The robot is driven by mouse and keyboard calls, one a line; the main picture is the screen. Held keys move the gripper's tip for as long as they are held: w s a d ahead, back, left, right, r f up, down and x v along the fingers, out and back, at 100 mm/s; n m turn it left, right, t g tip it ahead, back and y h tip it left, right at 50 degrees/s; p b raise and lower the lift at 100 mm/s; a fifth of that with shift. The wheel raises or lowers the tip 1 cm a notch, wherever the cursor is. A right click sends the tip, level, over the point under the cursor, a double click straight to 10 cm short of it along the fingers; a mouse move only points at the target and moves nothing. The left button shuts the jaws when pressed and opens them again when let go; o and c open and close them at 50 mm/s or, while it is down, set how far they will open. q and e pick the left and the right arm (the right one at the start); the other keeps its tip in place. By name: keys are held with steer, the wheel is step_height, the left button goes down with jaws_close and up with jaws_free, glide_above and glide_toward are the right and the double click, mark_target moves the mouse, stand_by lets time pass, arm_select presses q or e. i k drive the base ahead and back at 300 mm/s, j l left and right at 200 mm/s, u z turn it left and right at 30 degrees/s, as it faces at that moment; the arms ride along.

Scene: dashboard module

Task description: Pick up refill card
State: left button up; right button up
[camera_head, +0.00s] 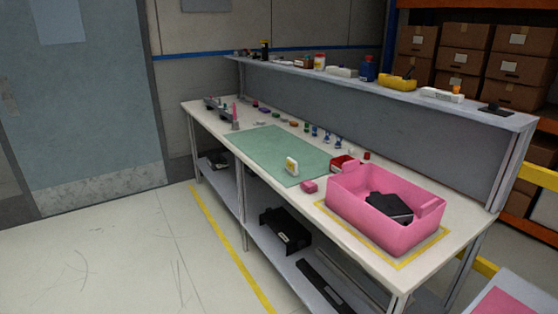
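Neither of my grippers is in view. I cannot tell for sure which thing is the refill card. A small upright white and yellow piece (292,166) stands near the front edge of the green mat (262,150) on the workbench (372,262). A small pink block (309,187) lies just right of the mat. A pink crate (372,222) stands at the right end of the bench inside a yellow outline, with black parts (391,207) in it. Any marks on these things are too small to read.
A raised shelf (300,66) along the bench's back holds bottles and a yellow bin (397,82). Several small coloured parts (314,131) line the bench behind the mat. Black parts (285,231) lie on the lower shelf. A pink-topped surface (503,302) is at bottom right. The front-left floor (120,240) is clear.

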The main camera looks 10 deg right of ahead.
mark_target(292, 165)
steer(key=i+j+z, duration=0.25)
steer(key=i, duration=0.45)
steer(key=i+j+z, duration=0.3)
steer(key=i+j, duration=0.3)
